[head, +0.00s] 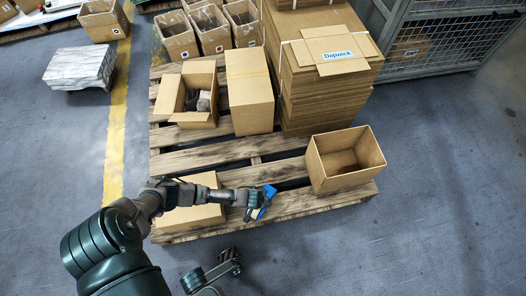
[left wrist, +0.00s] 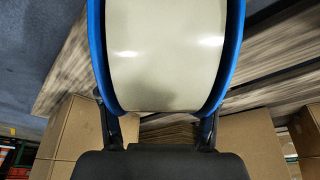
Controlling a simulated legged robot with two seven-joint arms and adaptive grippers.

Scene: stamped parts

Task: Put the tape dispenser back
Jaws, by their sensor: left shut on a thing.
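The tape dispenser (head: 265,201) is blue and held above the front boards of the pallet, left of the open empty box (head: 345,160). My left gripper (head: 255,201) is shut on it. In the left wrist view the dispenser fills the upper middle, with a pale cream tape roll (left wrist: 168,55) between blue side rims. The fingers (left wrist: 158,128) reach both sides of it. My right gripper (head: 232,262) is low in the head view, in front of the pallet, apart from everything. Its finger opening is too small to judge.
The wooden pallet (head: 290,203) also bears a closed box (head: 249,92), an open box with grey contents (head: 170,95), a low box (head: 205,215) under my left arm and a strapped cardboard stack (head: 325,100). A wire cage (head: 445,45) stands behind right. The right floor is clear.

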